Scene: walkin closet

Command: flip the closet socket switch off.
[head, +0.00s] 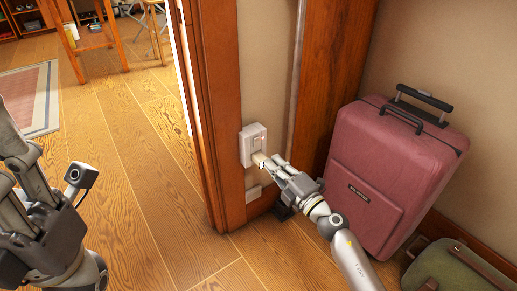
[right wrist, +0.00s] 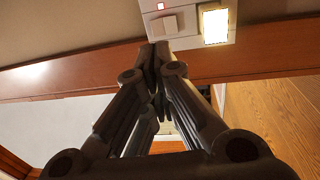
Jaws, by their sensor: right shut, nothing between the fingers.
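The white closet socket switch (head: 248,142) is mounted low on the narrow wall beside the wooden door frame. In the right wrist view its plate (right wrist: 186,40) shows a square rocker (right wrist: 166,23), a small red light and a bright lit panel (right wrist: 215,26). My right gripper (head: 264,161) is shut and empty, with its fingertips at the lower part of the socket in the head view. In the right wrist view the fingertips (right wrist: 155,52) are just below the rocker. I cannot tell whether they touch it. My left gripper (head: 22,165) is at the left edge, away from the switch; its jaw state is unclear.
A pink suitcase (head: 385,170) stands against the wall right of my right arm. A green bag (head: 455,268) lies at the lower right. The wooden door frame (head: 215,120) is just left of the socket. Open wood floor (head: 140,160) spreads left.

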